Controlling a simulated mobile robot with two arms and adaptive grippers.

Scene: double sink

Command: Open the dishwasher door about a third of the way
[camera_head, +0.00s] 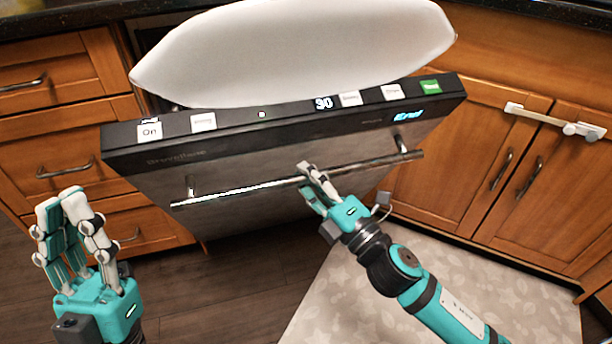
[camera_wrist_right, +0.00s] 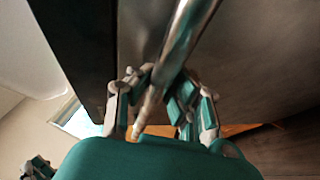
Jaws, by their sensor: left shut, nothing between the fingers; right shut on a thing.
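The dishwasher door (camera_head: 265,158) is tilted open at the top, leaning out from the cabinets with its dark control strip facing up. Its steel bar handle (camera_head: 245,190) crosses the front panel. My right gripper (camera_head: 310,178) is shut on the handle, right of its middle. In the right wrist view, the handle bar (camera_wrist_right: 185,40) runs between the fingers of my right gripper (camera_wrist_right: 152,88). My left gripper (camera_head: 66,196) is shut and empty, at the lower left, apart from the door. A large smooth white shape (camera_head: 295,50) hides most of the dishwasher's opening.
Wooden drawers (camera_head: 60,75) stand left of the door. Wooden cabinet doors (camera_head: 455,160) stand right of it, with a white strap latch (camera_head: 540,118). A pale leaf-patterned mat (camera_head: 330,300) lies on the dark wood floor (camera_head: 225,285). The floor below the door looks clear.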

